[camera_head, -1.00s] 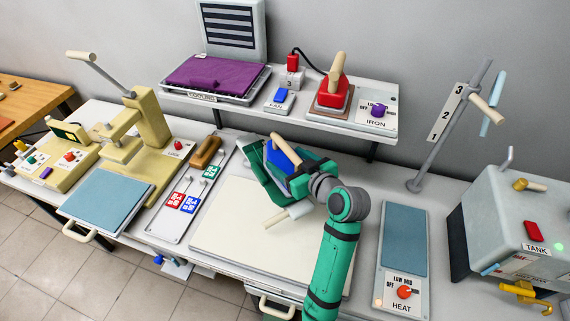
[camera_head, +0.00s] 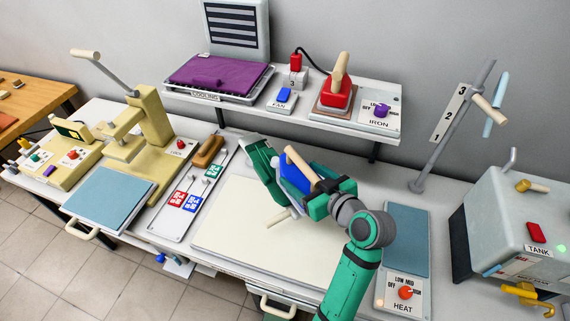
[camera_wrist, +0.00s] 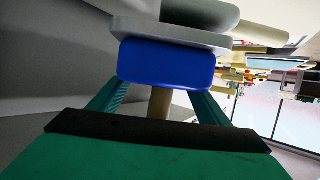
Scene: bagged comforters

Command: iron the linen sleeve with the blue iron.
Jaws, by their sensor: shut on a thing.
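My gripper (camera_head: 289,182) is shut on the blue iron (camera_head: 293,176), which is tilted above the cream board. The iron's wooden handle (camera_head: 301,164) sticks up between the green fingers. In the wrist view, the blue body (camera_wrist: 165,66) sits between the fingers, with its grey plate (camera_wrist: 165,31) beyond. A pale roll with a beige end (camera_head: 280,217) lies close below the iron, partly hidden. It also shows in the wrist view (camera_wrist: 205,12), right by the grey plate. It may be the linen sleeve; I cannot tell whether the plate touches it.
The cream board (camera_head: 230,225) is otherwise clear. A red iron (camera_head: 338,92) stands on the back shelf beside the IRON knob (camera_head: 381,110). A blue HEAT pad (camera_head: 407,236) lies right of my arm, with the grey tank (camera_head: 515,205) beyond. A beige press (camera_head: 150,150) stands left.

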